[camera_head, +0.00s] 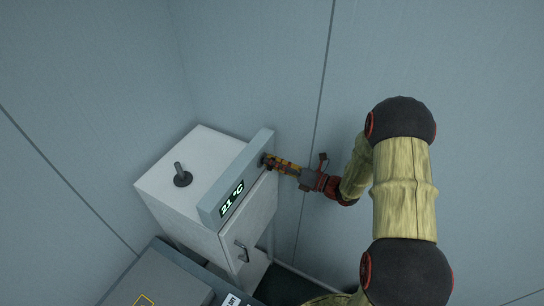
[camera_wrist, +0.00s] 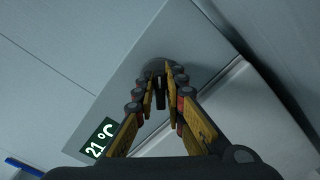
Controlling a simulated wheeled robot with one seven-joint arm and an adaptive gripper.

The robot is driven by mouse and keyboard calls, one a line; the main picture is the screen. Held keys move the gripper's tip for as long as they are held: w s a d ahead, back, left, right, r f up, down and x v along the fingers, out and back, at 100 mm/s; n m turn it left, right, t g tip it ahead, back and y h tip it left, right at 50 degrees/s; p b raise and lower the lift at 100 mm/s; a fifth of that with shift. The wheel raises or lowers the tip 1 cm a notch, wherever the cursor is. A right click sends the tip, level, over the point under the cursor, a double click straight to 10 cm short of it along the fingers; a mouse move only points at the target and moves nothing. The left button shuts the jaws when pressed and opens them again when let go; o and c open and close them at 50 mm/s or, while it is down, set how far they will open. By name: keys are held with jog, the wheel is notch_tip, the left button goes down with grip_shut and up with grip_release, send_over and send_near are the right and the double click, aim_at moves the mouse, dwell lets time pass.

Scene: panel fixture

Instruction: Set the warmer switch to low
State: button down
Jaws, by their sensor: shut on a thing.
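The warmer is a white box (camera_head: 205,165) with a grey front panel and a display (camera_head: 231,199) reading 21 °C. The display also shows in the wrist view (camera_wrist: 101,138). My gripper (camera_head: 268,161) reaches the right end of this panel. In the wrist view, my gripper's yellow and black fingers (camera_wrist: 161,76) close around the dark switch (camera_wrist: 160,98), which stands on the panel. The fingers cover much of the switch, and its setting cannot be read. I see no low marking.
A dark lever (camera_head: 180,173) on a round base stands on the box's top. A door with a handle (camera_head: 241,252) is below the panel. A grey unit (camera_head: 165,280) stands at the lower left. Walls are close behind and to the right.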

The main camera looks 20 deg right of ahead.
jog(key=shift+m+p, duration=0.85)
jog(key=shift+m, duration=0.25)
jog(key=shift+f, duration=0.1)
jog(key=c, duration=2.1)
grip_release()
jog(key=shift+w+d, duration=0.1)
jog(key=shift+o, duration=0.9)
jog(key=v, duration=1.2)
